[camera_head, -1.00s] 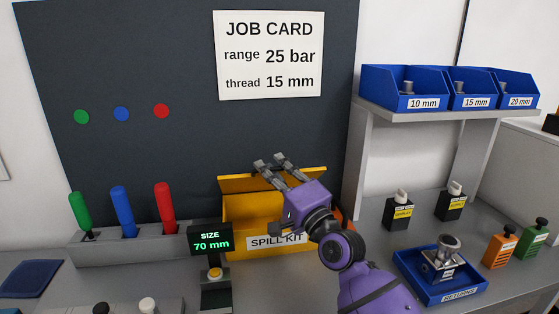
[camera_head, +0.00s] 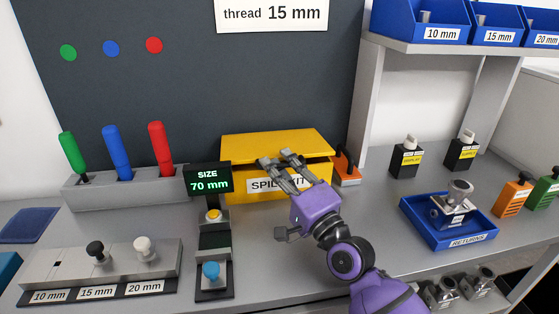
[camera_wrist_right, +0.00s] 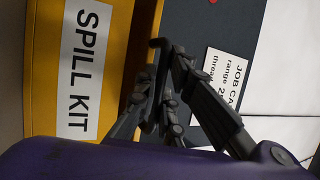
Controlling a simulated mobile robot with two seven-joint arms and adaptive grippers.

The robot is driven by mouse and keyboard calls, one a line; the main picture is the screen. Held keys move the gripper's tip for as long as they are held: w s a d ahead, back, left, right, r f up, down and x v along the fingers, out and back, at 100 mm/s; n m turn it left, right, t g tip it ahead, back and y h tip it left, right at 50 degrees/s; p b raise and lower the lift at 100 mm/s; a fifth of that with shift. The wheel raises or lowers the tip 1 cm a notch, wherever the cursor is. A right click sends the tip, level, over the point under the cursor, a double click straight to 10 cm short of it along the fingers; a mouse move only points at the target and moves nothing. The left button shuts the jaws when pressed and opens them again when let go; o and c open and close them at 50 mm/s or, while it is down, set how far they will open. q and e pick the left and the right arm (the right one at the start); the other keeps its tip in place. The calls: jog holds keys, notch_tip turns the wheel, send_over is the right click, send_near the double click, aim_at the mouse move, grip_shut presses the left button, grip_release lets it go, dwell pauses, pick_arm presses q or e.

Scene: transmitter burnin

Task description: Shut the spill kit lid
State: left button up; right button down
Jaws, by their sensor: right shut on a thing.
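The spill kit is a yellow box (camera_head: 242,187) with a white label, at the back of the bench in the head view. Its yellow lid (camera_head: 275,144) lies low over the box, with a thin dark gap under its front edge. My right gripper (camera_head: 281,160) reaches in from the lower right and is shut on the front edge of the lid. It hides part of the label. In the right wrist view the box front (camera_wrist_right: 46,70) and the fingers (camera_wrist_right: 160,60) show close together. My left gripper is not in view.
A size display (camera_head: 209,181) stands just left of the box. An orange-and-black object (camera_head: 346,165) is close on its right. A blue returns tray (camera_head: 410,213) holds a metal part further right. Bench in front of the box is partly clear.

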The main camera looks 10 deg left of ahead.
jog(key=shift+f, duration=0.1)
dwell(0.3)
jog(key=c, duration=2.1)
grip_release()
jog(key=v, duration=1.2)
